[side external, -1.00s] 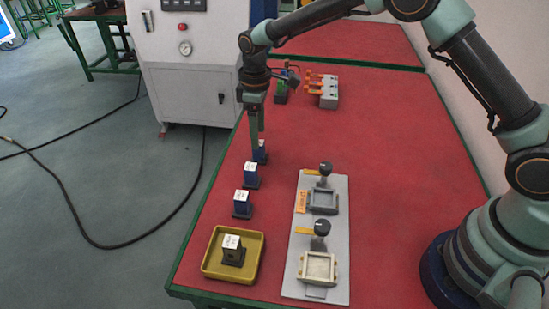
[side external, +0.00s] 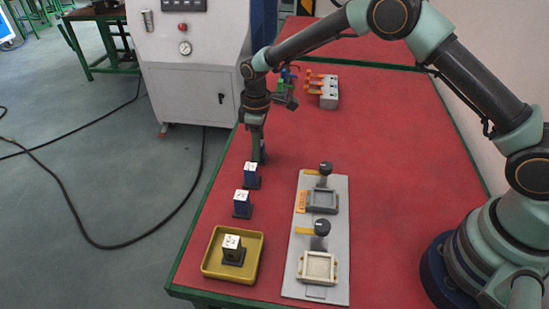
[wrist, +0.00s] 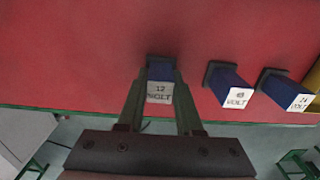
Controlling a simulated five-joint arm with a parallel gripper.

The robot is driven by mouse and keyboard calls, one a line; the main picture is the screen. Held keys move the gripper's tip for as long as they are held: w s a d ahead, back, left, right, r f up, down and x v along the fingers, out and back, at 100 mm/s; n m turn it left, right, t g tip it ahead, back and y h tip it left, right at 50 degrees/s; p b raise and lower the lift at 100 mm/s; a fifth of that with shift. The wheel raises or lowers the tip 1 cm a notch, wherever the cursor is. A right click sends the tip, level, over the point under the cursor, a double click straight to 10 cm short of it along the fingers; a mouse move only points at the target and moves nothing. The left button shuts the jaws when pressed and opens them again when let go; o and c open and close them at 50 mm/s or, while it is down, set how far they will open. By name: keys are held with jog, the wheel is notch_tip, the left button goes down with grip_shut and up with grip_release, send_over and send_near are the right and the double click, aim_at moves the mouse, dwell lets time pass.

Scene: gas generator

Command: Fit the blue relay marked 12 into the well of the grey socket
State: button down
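The blue relay marked 12 (wrist: 161,92) stands on the red table between the two fingers of my gripper (wrist: 163,80) in the wrist view. The fingers lie close along both of its sides; whether they press on it is unclear. In the side view my gripper (side external: 259,157) is down at the table, at the far end of the relay row, and hides most of this relay. The grey socket (side external: 322,201) is a square frame on the grey plate (side external: 340,235), to the right and nearer the camera. Its well looks empty.
Two other blue relays (side external: 251,176) (side external: 242,205) stand nearer. A yellow tray (side external: 212,268) holds a white-topped relay (side external: 232,251). A cream socket (side external: 318,268) shares the plate. Black-knobbed levers (side external: 326,168) (side external: 322,228) rise behind both sockets.

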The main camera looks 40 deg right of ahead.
jog(key=shift+r, duration=0.15)
notch_tip(320, 180, up, 20)
jog(key=f, duration=0.1)
jog(key=s+r, duration=0.4)
jog(key=s, duration=0.5)
jog(key=s+d+f, duration=0.2)
jog(key=s+d, duration=0.1)
jog(key=s, duration=0.9)
notch_tip(320, 180, down, 19)
jog(key=shift+d+r, duration=0.1)
jog(key=c, duration=0.6)
grip_release()
jog(key=shift+w, duration=0.1)
